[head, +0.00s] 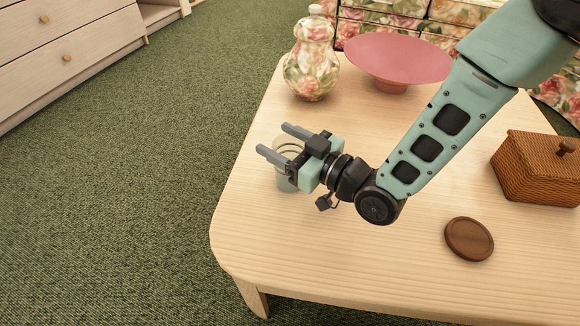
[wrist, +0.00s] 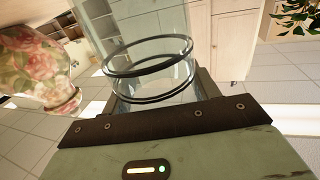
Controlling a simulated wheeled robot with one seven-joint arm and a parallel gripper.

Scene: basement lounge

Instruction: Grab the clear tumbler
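The clear tumbler (head: 287,146) stands near the left edge of the pale wood table (head: 340,262). It is see-through, with thin dark rings near its top. My gripper (head: 271,138) is open, its two grey fingers pointing left across the table, one on each side of the tumbler. The near finger and the palm cover part of the glass in the head view.
A wicker basket (head: 538,170) is at the right, a brown disc (head: 469,239) nearer the front. The front left of the table is clear.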

